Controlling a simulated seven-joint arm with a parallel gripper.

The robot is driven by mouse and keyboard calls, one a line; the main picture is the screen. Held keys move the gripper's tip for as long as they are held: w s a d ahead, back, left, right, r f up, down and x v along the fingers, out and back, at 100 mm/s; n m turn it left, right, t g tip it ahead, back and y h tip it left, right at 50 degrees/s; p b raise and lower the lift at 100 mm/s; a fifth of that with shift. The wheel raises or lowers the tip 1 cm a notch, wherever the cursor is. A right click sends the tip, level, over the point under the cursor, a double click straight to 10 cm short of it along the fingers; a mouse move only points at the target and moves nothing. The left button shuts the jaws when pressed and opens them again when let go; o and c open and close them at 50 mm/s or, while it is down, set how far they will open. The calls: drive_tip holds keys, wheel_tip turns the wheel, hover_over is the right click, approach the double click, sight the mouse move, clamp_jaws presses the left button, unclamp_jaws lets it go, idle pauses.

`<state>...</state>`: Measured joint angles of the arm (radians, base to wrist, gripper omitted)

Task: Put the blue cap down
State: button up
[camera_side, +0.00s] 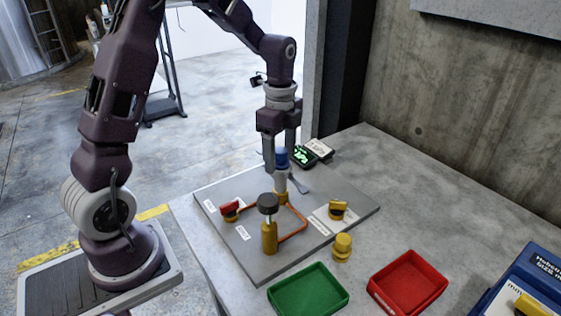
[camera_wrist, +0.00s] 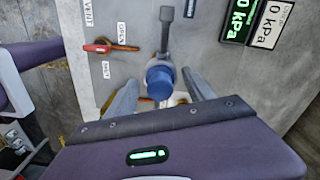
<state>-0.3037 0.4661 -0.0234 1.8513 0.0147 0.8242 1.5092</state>
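The blue cap (camera_side: 281,157) sits upright on top of a grey cylindrical fitting (camera_side: 280,183) with a yellow base, on the grey panel. The cap also shows in the wrist view (camera_wrist: 160,84). My gripper (camera_side: 280,164) points down over the fitting, with one finger on each side of it. In the wrist view my gripper (camera_wrist: 158,80) has its fingertips apart, with visible gaps between them and the cap. The lower part of the fitting is partly hidden behind the cap in that view.
The grey panel (camera_side: 218,196) carries a red-handled valve (camera_side: 230,210), a yellow valve (camera_side: 338,209), a dark-topped yellow post (camera_side: 269,230) and orange piping. Pressure displays (camera_side: 305,155) stand behind. A yellow fitting (camera_side: 342,247), green tray (camera_side: 308,292) and red tray (camera_side: 408,284) are in front.

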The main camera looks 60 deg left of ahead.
clamp_jaws()
wheel_tip(320, 180, up, 10)
drive_tip(key=shift+f, duration=0.15)
drive_tip(key=shift+d, duration=0.1)
drive_tip(key=d+f+m, duration=0.2)
drive_tip(key=d+f, duration=0.1)
drive_tip(key=d, duration=0.4)
drive_tip(key=m, duration=0.5)
hover_over(308, 298)
wheel_tip(308, 298, down, 17)
